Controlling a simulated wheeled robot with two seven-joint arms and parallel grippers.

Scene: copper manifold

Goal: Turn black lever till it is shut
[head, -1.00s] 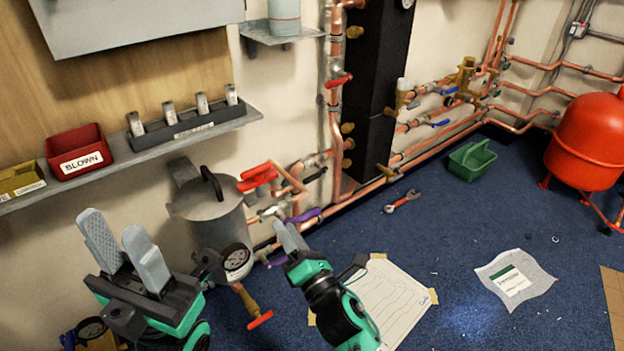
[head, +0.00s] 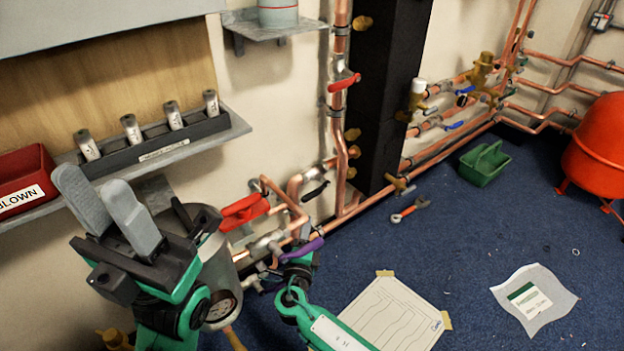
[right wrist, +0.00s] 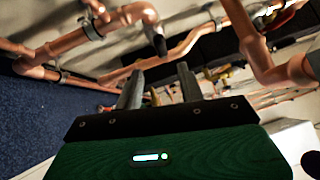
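The black lever (head: 315,190) is on the copper pipework against the wall, just right of the red handles, tilted up to the right. In the right wrist view a dark handle (right wrist: 156,38) on a pipe, likely this lever, lies beyond the fingertips. My right gripper (right wrist: 159,86) has its fingers apart with nothing seen between them. In the head view it is low in front of the pipes, below the lever, its fingers mostly hidden near the purple handle. My left gripper (head: 100,200) is raised at left, fingers apart and empty, away from the lever.
Red handles (head: 243,211) and a purple handle (head: 302,249) crowd the pipes around the lever. A grey metal canister (head: 218,270) stands left of them. Blue floor at right is mostly open, with a taped paper sheet (head: 385,315).

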